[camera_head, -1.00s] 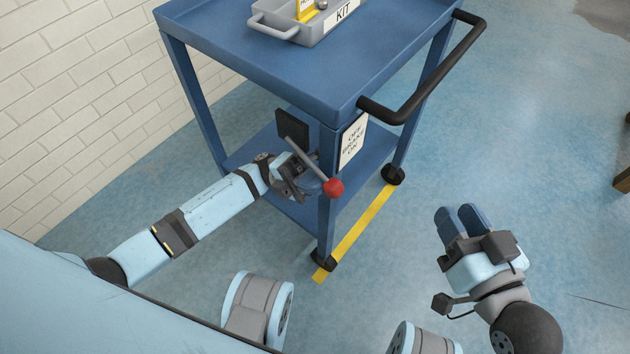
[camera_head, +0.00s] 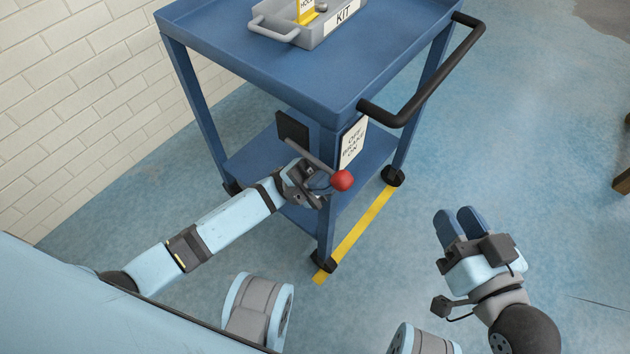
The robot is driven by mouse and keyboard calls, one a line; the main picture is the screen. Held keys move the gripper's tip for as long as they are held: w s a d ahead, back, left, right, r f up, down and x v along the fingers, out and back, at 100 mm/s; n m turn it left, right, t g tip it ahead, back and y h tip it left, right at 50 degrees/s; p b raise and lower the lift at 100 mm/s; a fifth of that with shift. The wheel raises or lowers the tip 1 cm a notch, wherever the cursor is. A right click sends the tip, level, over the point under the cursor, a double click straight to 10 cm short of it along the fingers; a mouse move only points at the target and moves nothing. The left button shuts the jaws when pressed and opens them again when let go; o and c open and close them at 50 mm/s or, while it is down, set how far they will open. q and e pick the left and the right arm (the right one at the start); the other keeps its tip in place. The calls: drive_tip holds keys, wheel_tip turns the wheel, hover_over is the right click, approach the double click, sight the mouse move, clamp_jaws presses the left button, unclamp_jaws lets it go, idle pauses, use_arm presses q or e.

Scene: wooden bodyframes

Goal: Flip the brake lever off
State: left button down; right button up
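The brake lever (camera_head: 310,158) is a grey rod with a red ball knob (camera_head: 342,180), mounted on a dark plate (camera_head: 292,128) at the leg of a blue cart (camera_head: 270,65). It slants down to the right. A white sign (camera_head: 353,143) beside it reads OFF, BRAKE, ON from top to bottom. My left gripper (camera_head: 322,190) is right under the lever, close to the knob. I cannot tell whether it touches, and its fingers are partly hidden. My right gripper (camera_head: 459,225) is out over the floor at the right, its two blue fingers close together with nothing visible between them.
A grey KIT tray (camera_head: 310,28) sits on the cart's top. A black push handle (camera_head: 430,85) sticks out at the cart's right. A yellow floor line (camera_head: 360,232) runs by the wheels. A white brick wall (camera_head: 75,95) stands at the left. The floor at right is open.

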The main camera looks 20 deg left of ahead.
use_arm(q)
drive_tip(key=shift+s+d+r+p, duration=0.1)
drive_tip(key=shift+d+r+p, duration=0.2)
drive_tip(key=shift+r, duration=0.35)
use_arm(e)
drive_tip(key=shift+s+r+t, duration=0.15)
drive_tip(key=shift+r+t, duration=0.15)
drive_tip(key=shift+r, duration=0.25)
use_arm(q)
drive_tip(key=shift+a, duration=0.1)
drive_tip(key=shift+a+f+b, duration=0.1)
drive_tip(key=shift+f+b, duration=0.3)
drive_tip(key=shift+b, duration=0.05)
drive_tip(key=d+f+b+v, duration=0.1)
drive_tip(key=d+f+v, duration=0.1)
drive_tip(key=v, duration=1)
drive_tip(key=shift+s+a+f+b, duration=0.25)
drive_tip(key=shift+f+b, duration=0.05)
drive_tip(key=shift+b, duration=0.05)
use_arm(e)
drive_tip(key=shift+w+a+f+n, duration=0.2)
drive_tip(key=shift+w+f+n, duration=0.15)
drive_tip(key=shift+f, duration=0.3)
use_arm(q)
drive_tip(key=shift+s, duration=0.1)
use_arm(e)
drive_tip(key=shift+s+f, duration=0.15)
